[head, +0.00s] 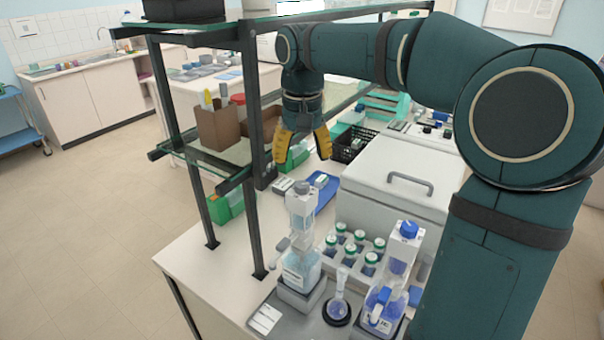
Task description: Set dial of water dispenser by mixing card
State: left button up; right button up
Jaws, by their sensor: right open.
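My right gripper (303,146) has yellow fingers that are spread open and empty, pointing down. It hangs in the picture above the bottle-top dispenser with a grey cap (301,205), apart from it. That dispenser sits on a bottle of pale, clear liquid (300,268), which looks like the water dispenser; its label is too small to read. I cannot make out its dial setting. A second dispenser with a blue cap (404,250) and dark blue liquid stands to the right. A white card (265,318) with small print, likely the mixing card, lies at front left. My left gripper is not in view.
A small flask (338,305) stands between the dispensers. Several green-capped bottles (371,262) sit in a rack behind. A white lidded box (400,175) is at back right. A glass shelf with dark posts (250,150) stands close left of the gripper.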

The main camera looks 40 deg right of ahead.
aim_at(302, 184)
notch_tip(302, 184, up, 5)
jog(key=shift+f, duration=0.15)
jog(key=shift+f, duration=0.1)
dwell(0.6)
